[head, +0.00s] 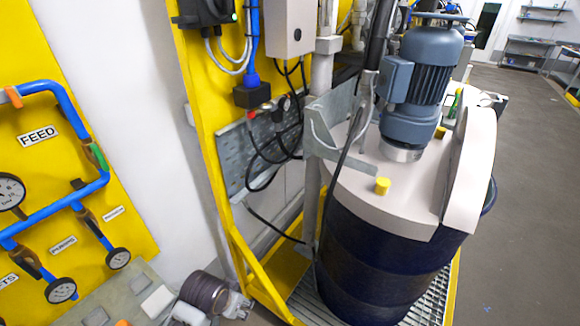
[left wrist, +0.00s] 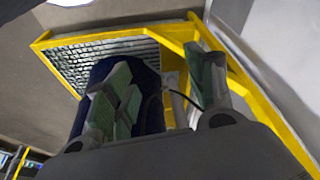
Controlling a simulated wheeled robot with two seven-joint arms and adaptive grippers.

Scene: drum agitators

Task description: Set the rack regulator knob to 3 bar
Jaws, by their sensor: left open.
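On the yellow rack (head: 207,120), a small dark gauge-like fitting (head: 285,103) with a red part (head: 252,114) beside it sits under a black block (head: 252,95), among black hoses. I cannot make out the regulator knob or a pressure reading. My left gripper (head: 238,305) seems to be low in the head view, between the panel and the drum, well below that fitting. In the left wrist view, its green-padded fingers (left wrist: 160,90) are apart with nothing between them. My right gripper is not in view.
A dark blue drum (head: 370,260) with a grey motor (head: 425,85) on its lid stands on a grating inside a yellow frame. A yellow FEED panel (head: 60,165) with blue pipes and several gauges is at left. The floor (head: 535,180) at right is clear.

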